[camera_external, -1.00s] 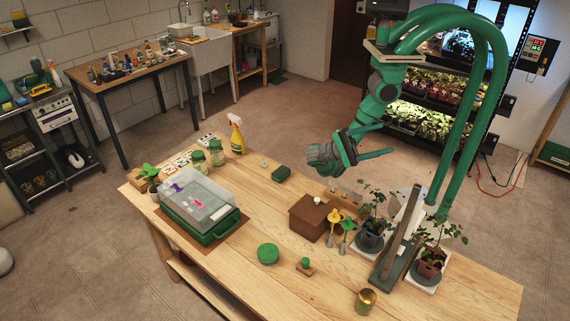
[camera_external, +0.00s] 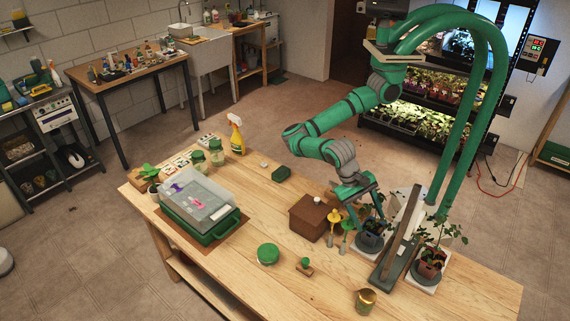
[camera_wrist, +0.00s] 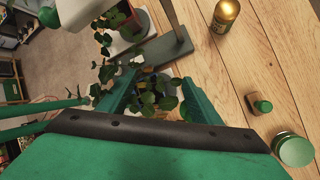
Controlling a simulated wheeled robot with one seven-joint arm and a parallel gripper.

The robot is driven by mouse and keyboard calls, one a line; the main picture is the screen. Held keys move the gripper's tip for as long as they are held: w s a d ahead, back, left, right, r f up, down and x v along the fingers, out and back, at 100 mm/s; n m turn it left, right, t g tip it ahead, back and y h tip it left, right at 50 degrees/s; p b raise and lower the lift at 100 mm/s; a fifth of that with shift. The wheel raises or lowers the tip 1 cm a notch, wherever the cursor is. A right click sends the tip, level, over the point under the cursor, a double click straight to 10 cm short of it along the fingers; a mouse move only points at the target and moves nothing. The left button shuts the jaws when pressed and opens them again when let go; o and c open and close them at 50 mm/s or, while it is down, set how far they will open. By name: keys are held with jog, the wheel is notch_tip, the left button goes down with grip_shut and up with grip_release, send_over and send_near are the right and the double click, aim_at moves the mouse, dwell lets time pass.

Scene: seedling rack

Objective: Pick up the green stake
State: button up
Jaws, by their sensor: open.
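A small green-topped stake (camera_external: 346,228) stands upright on the table, right of a similar yellow-topped stake (camera_external: 334,217), in the external view. My gripper (camera_external: 368,218) is open and points down over the left potted plant (camera_external: 370,241), just right of the green stake. In the wrist view my open gripper (camera_wrist: 160,84) has leaves of that plant (camera_wrist: 147,98) between and below its fingers. I cannot make out the green stake in the wrist view; the gripper body may hide it.
A brown box (camera_external: 308,218) stands left of the stakes. A grey stand (camera_external: 385,272) and a second potted plant (camera_external: 431,262) are to the right. The table's front right is clear.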

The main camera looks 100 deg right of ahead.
aim_at(349, 224)
jog(key=w+t, duration=0.1)
jog(key=w+t+h, duration=0.1)
jog(key=w, duration=0.1)
jog(key=w+d+t+h, duration=0.1)
jog(key=shift+w+d+m, duration=0.1)
jog(key=shift+w+m, duration=0.2)
jog(key=shift+w, duration=0.1)
jog(key=shift+d+r+m+t+h, duration=0.2)
jog(key=shift+d+m+t+h, duration=0.35)
jog(key=shift+t, duration=0.35)
jog(key=shift+d+m, duration=0.1)
jog(key=shift+m, duration=0.15)
notch_tip(349, 224, down, 6)
jog(key=shift+r, duration=0.25)
jog(key=f, duration=0.5)
jog(key=shift+w+f, duration=0.15)
jog(key=shift+w, duration=0.25)
jog(key=shift+c, duration=0.2)
jog(key=c, duration=1.1)
